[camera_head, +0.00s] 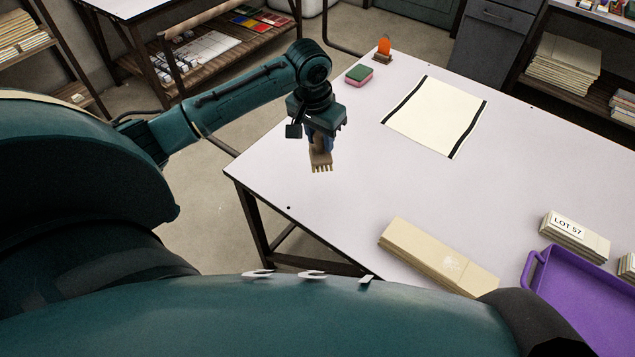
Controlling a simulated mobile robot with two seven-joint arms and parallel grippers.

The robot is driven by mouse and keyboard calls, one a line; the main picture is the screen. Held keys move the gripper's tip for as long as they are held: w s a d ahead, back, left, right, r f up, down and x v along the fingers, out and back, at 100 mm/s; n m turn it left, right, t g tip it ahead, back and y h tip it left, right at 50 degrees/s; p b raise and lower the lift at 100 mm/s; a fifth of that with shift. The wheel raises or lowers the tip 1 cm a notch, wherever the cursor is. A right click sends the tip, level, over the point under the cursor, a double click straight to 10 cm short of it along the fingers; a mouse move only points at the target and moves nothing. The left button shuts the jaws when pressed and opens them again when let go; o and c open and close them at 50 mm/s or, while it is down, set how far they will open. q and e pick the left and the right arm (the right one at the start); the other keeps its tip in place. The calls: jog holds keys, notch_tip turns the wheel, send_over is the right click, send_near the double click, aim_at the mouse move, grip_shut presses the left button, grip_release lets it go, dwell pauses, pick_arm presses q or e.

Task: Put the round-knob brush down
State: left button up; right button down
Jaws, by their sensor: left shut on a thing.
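My left gripper (320,141) is at the left end of the white table (340,205), pointing down. It is shut on a brush (321,158) with a tan wooden body and several pale bristle tufts facing down. The gripper hides the top of the brush, so its knob does not show. The brush is over the table's left part; I cannot tell whether the bristles touch the surface. My right gripper is not in view.
A cream cloth with two black stripes (435,117) lies flat at the back. A green-and-pink sponge (359,75) and an orange item (384,46) stand near the far left edge. The table's middle is clear.

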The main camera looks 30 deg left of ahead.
aim_at(315, 148)
pick_arm(q)
jog(key=f, duration=0.2)
jog(key=a+f, duration=0.1)
jog(key=f, duration=0.4)
jog(key=shift+w+a, duration=0.15)
jog(key=shift+w, duration=0.1)
jog(key=shift+f, duration=2.2)
jog(key=shift+f, duration=0.15)
jog(key=o, duration=0.9)
